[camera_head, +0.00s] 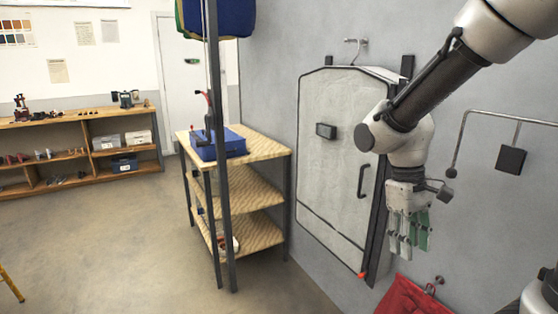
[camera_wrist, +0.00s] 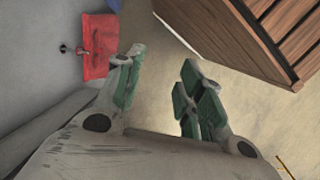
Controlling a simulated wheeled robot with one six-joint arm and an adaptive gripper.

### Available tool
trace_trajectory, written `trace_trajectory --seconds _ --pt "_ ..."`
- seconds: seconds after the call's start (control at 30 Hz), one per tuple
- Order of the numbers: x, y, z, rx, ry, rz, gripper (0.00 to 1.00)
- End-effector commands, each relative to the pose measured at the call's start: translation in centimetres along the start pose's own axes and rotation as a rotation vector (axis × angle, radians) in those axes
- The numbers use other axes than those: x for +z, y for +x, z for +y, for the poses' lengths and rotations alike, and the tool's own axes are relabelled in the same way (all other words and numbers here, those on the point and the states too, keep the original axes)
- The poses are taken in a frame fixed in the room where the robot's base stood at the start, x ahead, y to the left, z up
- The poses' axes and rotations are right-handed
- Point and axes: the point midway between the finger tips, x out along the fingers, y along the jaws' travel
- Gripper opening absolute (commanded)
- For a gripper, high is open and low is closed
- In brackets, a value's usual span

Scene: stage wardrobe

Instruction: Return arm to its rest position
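My arm (camera_head: 425,95) reaches in from the upper right and bends down at the wrist, in front of the grey wall. My gripper (camera_head: 409,245) hangs pointing down, just right of the wall-hung grey case. In the wrist view my gripper (camera_wrist: 160,85) has its green-padded fingers apart, with nothing between them. Floor and wall show through the gap.
The grey case (camera_head: 338,150) with a dark handle hangs on the wall close to my wrist. A wall rail (camera_head: 490,114) is at right. A shelf unit (camera_head: 262,145) stands left; floor between is clear.

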Motion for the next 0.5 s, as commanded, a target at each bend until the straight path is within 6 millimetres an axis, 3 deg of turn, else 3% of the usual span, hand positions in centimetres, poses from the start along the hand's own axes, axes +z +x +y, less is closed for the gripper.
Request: trace_trajectory --seconds 0.1,0.3,0.5 --pt "3.6 -2.2 1.1 -0.045 0.109 0.141 0.38" --pt "9.1 -5.0 2.6 -0.067 0.263 0.361 0.38" --pt "12.2 -8.0 4.3 -0.036 0.37 0.538 0.38"
